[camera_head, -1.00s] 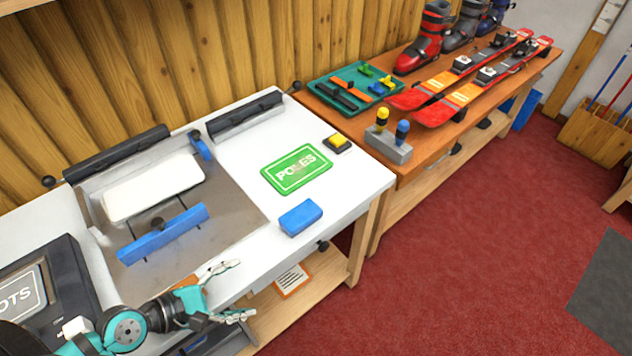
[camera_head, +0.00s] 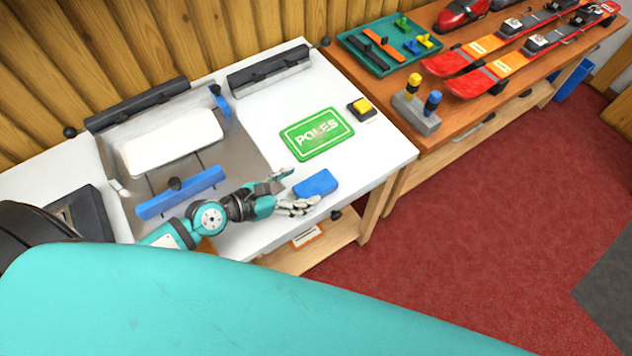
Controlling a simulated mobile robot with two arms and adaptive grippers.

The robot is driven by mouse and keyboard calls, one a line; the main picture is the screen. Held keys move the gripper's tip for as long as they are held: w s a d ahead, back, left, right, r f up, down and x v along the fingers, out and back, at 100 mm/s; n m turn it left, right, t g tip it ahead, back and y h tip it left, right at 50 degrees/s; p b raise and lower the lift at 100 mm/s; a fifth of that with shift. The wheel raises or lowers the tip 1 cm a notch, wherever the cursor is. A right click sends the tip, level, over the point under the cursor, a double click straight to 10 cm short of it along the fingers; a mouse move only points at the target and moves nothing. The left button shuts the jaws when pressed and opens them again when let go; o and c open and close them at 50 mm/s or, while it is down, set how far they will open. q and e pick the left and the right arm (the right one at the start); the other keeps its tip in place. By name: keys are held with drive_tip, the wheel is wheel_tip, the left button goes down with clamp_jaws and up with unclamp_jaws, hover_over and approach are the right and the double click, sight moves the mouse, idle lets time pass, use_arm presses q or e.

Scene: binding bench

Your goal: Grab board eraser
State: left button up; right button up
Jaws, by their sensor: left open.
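The board eraser looks to be the blue block (camera_head: 316,184) lying flat near the front right edge of the white bench. My left gripper (camera_head: 294,191) is open just to the left of the block. One finger points past its upper left side and the other reaches along its lower left side. I cannot tell whether either finger touches it. My right gripper is not in view.
A metal plate with a blue bar (camera_head: 180,194) and a white pad (camera_head: 172,140) is to the left. A teal surface covers the lower picture.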

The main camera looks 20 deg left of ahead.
sight(320, 182)
use_arm(q)
drive_tip(key=shift+x, duration=0.8)
drive_tip(key=shift+w+d+f, duration=0.15)
drive_tip(key=shift+w, duration=0.05)
drive_tip(key=x, duration=0.4)
drive_tip(key=shift+w+d+f, duration=0.2)
drive_tip(key=shift+f, duration=0.1)
drive_tip(key=shift+c, duration=0.5)
drive_tip(key=c, duration=1.2)
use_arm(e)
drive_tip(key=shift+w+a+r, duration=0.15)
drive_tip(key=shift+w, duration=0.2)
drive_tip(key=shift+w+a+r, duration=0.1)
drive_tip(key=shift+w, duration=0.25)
